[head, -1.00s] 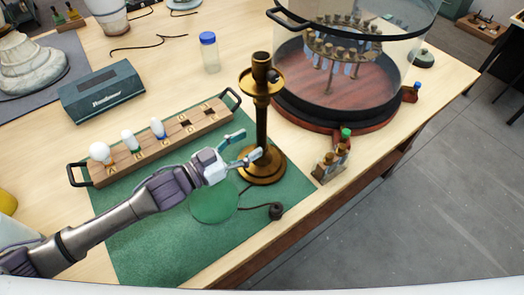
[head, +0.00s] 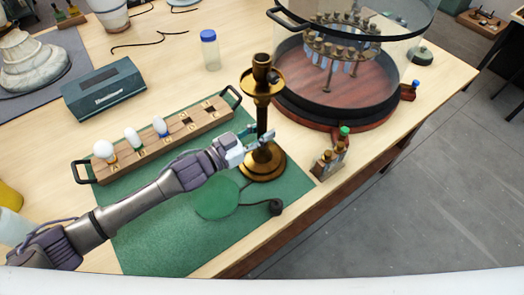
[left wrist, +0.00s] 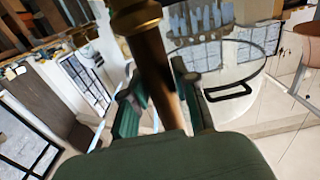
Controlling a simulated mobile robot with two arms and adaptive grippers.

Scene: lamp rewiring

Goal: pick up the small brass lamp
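The small brass lamp (head: 262,112) stands upright at the right edge of the green mat, with a round base, a slim dark stem and a cup-like top. My left gripper (head: 263,134) is at the lower part of the stem, above the base, with one finger on each side. In the left wrist view, the brass stem (left wrist: 158,75) runs between the two fingers (left wrist: 163,98), which lie close against it. The lamp's base is hidden there. My right gripper is not in view.
The green mat (head: 150,245) holds a wooden bulb rack (head: 165,138) left of the lamp. A glass-walled drum (head: 335,85) stands close behind to the right. A small wooden block with bottles (head: 329,160) is right of the lamp. A dark cord lies by the base.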

